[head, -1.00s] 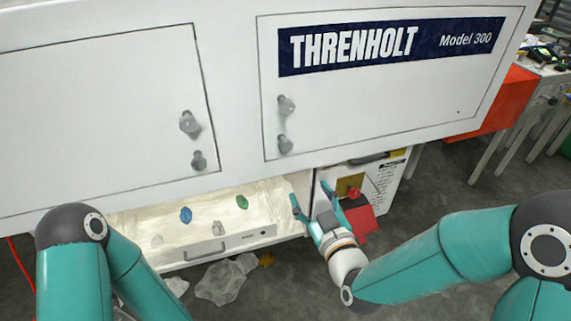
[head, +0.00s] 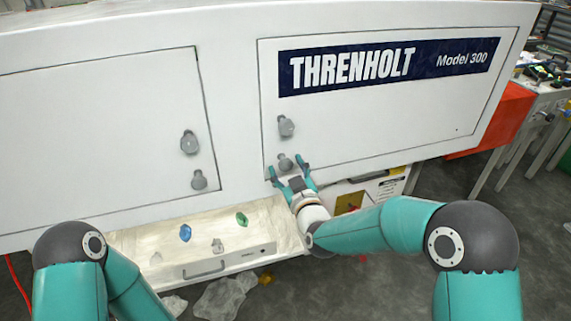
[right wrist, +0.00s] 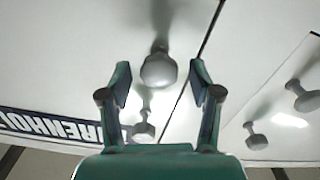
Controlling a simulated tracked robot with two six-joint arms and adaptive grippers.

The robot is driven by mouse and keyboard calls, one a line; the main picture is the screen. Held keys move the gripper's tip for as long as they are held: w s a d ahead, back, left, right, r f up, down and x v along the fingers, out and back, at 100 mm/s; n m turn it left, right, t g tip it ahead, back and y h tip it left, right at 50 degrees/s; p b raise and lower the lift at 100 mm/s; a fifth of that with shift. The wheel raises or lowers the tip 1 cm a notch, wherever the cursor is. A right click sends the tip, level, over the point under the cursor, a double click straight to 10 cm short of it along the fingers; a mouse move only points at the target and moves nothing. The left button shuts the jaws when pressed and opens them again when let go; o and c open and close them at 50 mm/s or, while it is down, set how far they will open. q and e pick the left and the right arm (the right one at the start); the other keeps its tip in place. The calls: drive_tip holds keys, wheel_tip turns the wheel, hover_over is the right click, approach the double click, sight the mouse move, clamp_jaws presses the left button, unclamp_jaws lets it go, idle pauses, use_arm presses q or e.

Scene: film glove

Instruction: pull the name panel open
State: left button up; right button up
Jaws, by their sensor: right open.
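The name panel (head: 380,120) is a white door with a dark blue THRENHOLT Model 300 label (head: 390,66). It looks shut in the head view. It has two grey knobs near its left edge, an upper knob (head: 286,126) and a lower knob (head: 285,162). My right gripper (head: 288,169) is open at the lower knob. In the right wrist view a grey knob (right wrist: 158,70) sits between the open fingers, with a gap on both sides. The other knob (right wrist: 144,130) is beyond it. My left gripper is out of view.
A second white panel (head: 100,140) with two knobs is at the left. Below is an open tray (head: 130,242) holding blue and green pieces. Clear plastic (head: 222,298) lies on the floor. A red cabinet (head: 505,120) and a workbench (head: 550,85) stand at the right.

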drive_tip(key=shift+x, duration=0.8)
clamp_jaws()
